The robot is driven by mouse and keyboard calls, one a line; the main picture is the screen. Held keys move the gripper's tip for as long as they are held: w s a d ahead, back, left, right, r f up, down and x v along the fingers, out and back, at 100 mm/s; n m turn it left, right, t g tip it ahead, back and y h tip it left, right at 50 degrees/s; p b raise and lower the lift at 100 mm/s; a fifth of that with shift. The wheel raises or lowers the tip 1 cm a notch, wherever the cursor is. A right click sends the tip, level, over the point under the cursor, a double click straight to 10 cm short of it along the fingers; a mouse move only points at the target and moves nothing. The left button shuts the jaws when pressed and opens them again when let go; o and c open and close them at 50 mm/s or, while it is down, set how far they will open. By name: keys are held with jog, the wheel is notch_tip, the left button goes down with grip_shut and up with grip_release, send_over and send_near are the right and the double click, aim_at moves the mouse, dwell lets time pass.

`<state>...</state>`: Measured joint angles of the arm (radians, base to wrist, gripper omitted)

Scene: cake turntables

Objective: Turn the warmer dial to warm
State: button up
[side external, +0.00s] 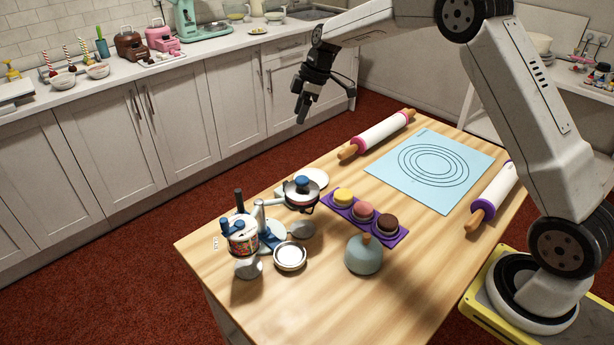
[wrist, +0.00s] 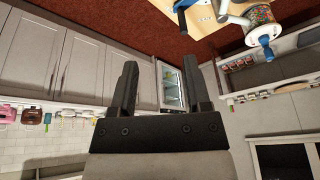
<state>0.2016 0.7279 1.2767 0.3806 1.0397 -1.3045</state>
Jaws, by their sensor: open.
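A tabletop appliance stands at the near left of the wooden table in the side external view. It has a sprinkle-patterned cup (side external: 243,240) with blue knobs, and a round pot (side external: 301,193) with a blue knob on top, joined by a pale arm. I cannot tell which part is the warmer dial or read any marking. My gripper (side external: 302,113) is open and empty, high behind the table and well apart from the appliance. In the wrist view my gripper (wrist: 162,65) shows two spread fingers with nothing between them; the patterned cup (wrist: 260,16) is at the top right.
A purple tray (side external: 338,210) with three small cakes and a grey-green dome (side external: 364,256) stand close to the appliance. A small metal bowl (side external: 290,256) is beside it. Rolling pins (side external: 380,132) flank a blue mat (side external: 415,195).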

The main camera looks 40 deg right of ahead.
jog(key=s+a+r+m+h, duration=0.1)
jog(key=s+a+m, duration=0.1)
jog(key=s, duration=0.5)
jog(key=s+a+m+h, duration=0.1)
jog(key=s+a+m, duration=0.1)
jog(key=s+m, duration=0.2)
jog(key=shift+s+r, duration=0.35)
jog(key=shift+s, duration=1.4)
jog(key=shift+a, duration=0.1)
jog(key=s+a+f+m, duration=0.1)
jog(key=s+f+m, duration=0.1)
jog(key=s+f, duration=0.2)
jog(key=s+f+m+h, duration=0.1)
jog(key=s+f+m, duration=0.1)
jog(key=s, duration=0.9)
jog(key=shift+a+f+m, duration=0.3)
jog(key=shift+a+f, duration=0.1)
jog(key=shift+f, duration=0.45)
